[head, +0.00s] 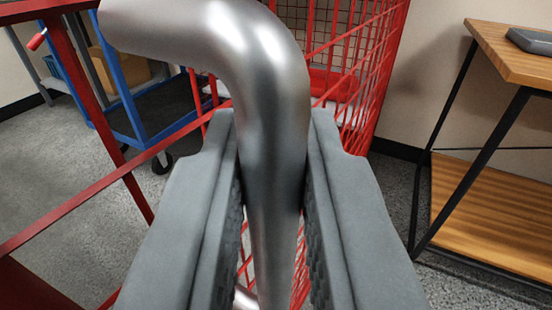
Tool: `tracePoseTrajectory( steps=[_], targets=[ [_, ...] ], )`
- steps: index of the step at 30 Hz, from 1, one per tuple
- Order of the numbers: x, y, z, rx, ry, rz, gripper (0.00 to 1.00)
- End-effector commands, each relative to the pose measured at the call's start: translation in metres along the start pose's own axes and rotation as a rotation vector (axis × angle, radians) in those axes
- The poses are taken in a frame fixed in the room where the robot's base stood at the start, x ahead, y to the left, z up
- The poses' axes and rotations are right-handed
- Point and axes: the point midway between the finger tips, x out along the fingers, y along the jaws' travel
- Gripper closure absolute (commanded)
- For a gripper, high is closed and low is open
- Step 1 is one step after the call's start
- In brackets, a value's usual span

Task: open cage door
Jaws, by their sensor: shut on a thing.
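A thick silver metal handle (268,90) fills the middle of the head view. It comes in from the upper left, bends, and runs down between the fingers. My gripper (273,165) has its two grey fingers on either side of the handle's upright part, shut on it. A red frame bar (130,185) crosses the left side at a slant, with another red post at the upper left. Red mesh (365,70) stands behind the handle to the right. Which red part is the cage door, and where the handle joins it, I cannot tell.
A blue cart (122,85) with a cardboard box (115,72) and a black wheel stands behind at the left. A wooden table (510,50) with black legs and a lower wooden shelf (490,215) stands at the right. Grey speckled floor shows at the left.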

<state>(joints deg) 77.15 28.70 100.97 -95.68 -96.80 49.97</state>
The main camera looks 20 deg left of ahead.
Motion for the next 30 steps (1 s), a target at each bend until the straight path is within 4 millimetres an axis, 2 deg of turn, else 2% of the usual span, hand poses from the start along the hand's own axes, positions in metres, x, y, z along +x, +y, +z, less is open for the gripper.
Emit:
tracePoseTrajectory(
  steps=[10, 11, 13, 14, 23, 26, 30],
  targets=[
    [0.000, 0.001, 0.000, 0.000, 0.000, 0.000, 1.00],
    [0.000, 0.001, 0.000, 0.000, 0.000, 0.000, 0.84],
    [0.000, 0.001, 0.000, 0.000, 0.000, 0.000, 0.70],
    [0.000, 0.001, 0.000, 0.000, 0.000, 0.000, 0.68],
    [-0.001, 0.001, 0.000, 0.000, 0.000, 0.000, 0.68],
    [-0.008, 0.001, 0.000, 0.000, 0.001, 0.001, 0.68],
    [-0.028, 0.001, 0.000, 0.001, 0.000, 0.002, 0.68]
  ],
)
